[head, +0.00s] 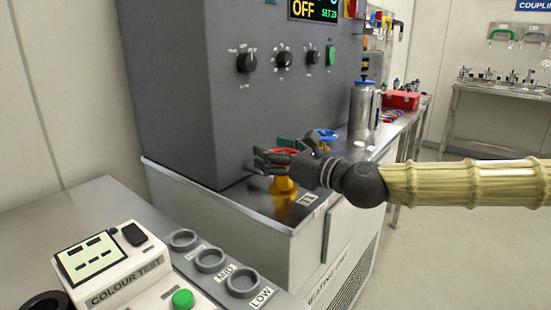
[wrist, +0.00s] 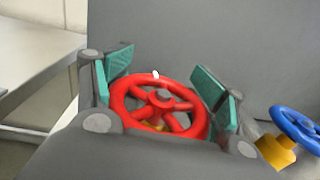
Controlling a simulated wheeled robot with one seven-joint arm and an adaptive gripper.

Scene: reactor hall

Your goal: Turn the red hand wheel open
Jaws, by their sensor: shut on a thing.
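The red hand wheel (wrist: 158,106) sits between my gripper's two fingers (wrist: 165,98) in the wrist view. The fingers have teal pads and stand on either side of the wheel's rim. A small white mark shows on the far part of the rim. In the head view the red wheel (head: 284,151) tops a yellow valve body (head: 283,187) on the bench edge, partly hidden by my gripper (head: 275,158). My gripper reaches in from the right and is shut on the wheel.
A blue hand wheel (wrist: 298,128) stands close by on the right. A grey cabinet (head: 240,100) with knobs rises behind the valve. A metal flask (head: 362,112) and a red box (head: 402,100) stand farther back. A colour test device (head: 110,270) is at the front left.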

